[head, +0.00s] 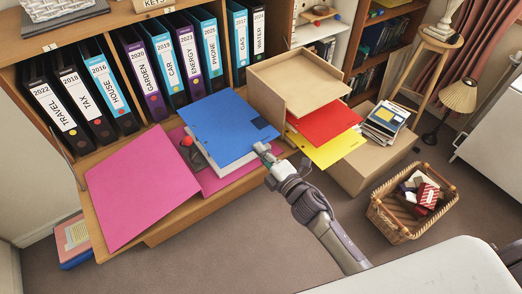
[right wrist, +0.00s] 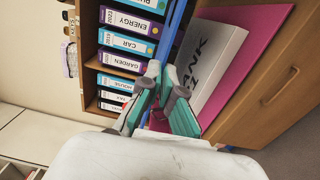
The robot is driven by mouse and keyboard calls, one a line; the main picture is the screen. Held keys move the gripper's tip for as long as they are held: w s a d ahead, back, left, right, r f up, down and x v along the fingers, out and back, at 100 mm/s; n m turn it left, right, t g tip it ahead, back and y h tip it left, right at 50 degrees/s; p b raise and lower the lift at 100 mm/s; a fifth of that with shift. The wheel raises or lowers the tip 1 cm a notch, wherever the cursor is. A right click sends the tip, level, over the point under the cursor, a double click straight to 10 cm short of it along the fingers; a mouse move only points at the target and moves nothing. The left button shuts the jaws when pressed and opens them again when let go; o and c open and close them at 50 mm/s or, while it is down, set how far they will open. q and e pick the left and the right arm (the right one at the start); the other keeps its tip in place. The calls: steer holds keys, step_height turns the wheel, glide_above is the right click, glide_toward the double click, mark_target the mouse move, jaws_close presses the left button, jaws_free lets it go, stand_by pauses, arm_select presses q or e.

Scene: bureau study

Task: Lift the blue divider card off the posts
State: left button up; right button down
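The blue divider card (head: 222,122) lies over an open pink binder (head: 140,190), above white pages (head: 205,150). My right gripper (head: 264,150) is at the card's near right corner. In the right wrist view the card is a thin blue edge (right wrist: 174,30) running down between the fingertips (right wrist: 161,72), which look closed on it. There it stands apart from the white sheet (right wrist: 212,62) with "BANK" lettering. A red knob and metal part of the binder (head: 187,142) show at the card's left edge. The posts are hidden. My left gripper is not in view.
Labelled binders (head: 160,65) stand on the shelf behind. A wooden letter tray (head: 300,80) with red (head: 325,122) and yellow (head: 330,150) cards is close right of the gripper. A wicker basket (head: 400,232) stands on the floor at right.

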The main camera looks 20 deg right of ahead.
steer(key=shift+r+p, duration=1.1)
steer(key=shift+r, duration=0.35)
